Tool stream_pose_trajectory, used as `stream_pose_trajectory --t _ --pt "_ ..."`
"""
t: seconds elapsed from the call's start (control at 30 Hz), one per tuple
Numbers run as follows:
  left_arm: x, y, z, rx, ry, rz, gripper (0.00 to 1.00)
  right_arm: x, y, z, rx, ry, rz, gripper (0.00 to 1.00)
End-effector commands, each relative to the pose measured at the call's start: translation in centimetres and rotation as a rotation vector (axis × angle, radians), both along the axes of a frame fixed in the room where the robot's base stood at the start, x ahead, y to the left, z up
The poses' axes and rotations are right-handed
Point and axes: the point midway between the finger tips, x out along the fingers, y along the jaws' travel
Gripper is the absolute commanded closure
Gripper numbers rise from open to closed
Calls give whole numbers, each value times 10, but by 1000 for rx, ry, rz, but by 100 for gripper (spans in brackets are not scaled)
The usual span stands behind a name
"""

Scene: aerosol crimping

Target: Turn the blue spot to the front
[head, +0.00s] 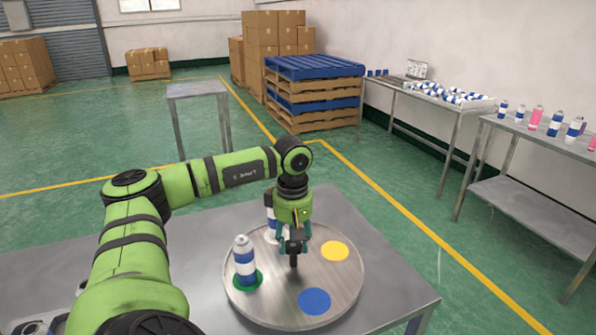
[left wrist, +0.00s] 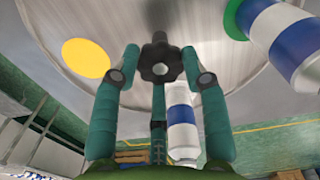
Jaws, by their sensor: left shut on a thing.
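A round metal turntable (head: 270,305) lies on the table. Its blue spot (head: 314,301) is bare and sits near the front edge, right of the turntable's middle line. A yellow spot (head: 335,251) is bare at the right. A green spot (head: 258,286) at the left bears an upright blue-and-white can (head: 245,262). A second can (head: 270,228) stands at the back, partly hidden by my left gripper (head: 294,250). That gripper points down over the turntable's middle, shut on the black knob (left wrist: 160,62). My right gripper is out of view.
The metal table (head: 400,290) has bare room right of the turntable. Side tables with cans (head: 555,122) stand along the right wall. Pallets (head: 312,95) and a small table (head: 197,90) are farther back.

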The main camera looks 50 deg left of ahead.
Motion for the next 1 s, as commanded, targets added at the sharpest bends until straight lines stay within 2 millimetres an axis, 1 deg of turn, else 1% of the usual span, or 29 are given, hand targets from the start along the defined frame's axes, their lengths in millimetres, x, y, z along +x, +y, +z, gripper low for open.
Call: stream_pose_trajectory --t 0.03,0.6,0.63,0.67,1.0 --pt "-4 6 -2 13 11 3 100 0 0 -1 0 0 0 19" --pt "-4 7 0 11 8 -8 100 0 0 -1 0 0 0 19" --pt "-4 7 0 11 8 -8 44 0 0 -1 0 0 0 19" --pt "-4 6 0 11 8 -8 32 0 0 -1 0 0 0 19" --pt "-2 3 1 4 1 -14 32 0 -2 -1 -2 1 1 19"
